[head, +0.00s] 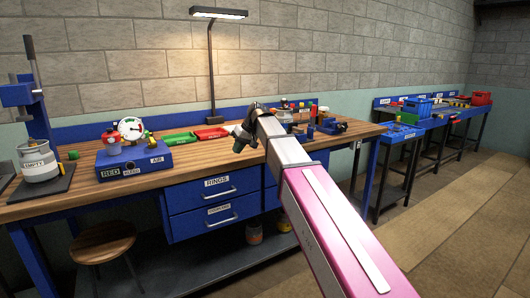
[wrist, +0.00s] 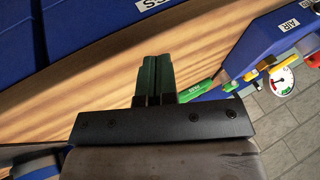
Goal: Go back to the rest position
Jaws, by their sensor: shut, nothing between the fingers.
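My arm reaches from the bottom right of the head view to above the front edge of the wooden workbench (head: 200,178). My gripper (head: 238,141) is at its far end, small and dark green at the tips. In the wrist view my gripper (wrist: 155,62) shows two dark green fingers pressed side by side, with nothing held. The fingers are over the wooden bench top (wrist: 100,100). The gripper appears apart from the things on the bench, though its height above the wood is hard to tell.
A blue box with a gauge (head: 134,160) and a grey pot (head: 39,163) stand left. Green (head: 178,139) and red (head: 211,132) trays lie behind. A lamp (head: 212,70) rises at the back. A stool (head: 103,242) is below. Open floor (head: 470,220) lies right.

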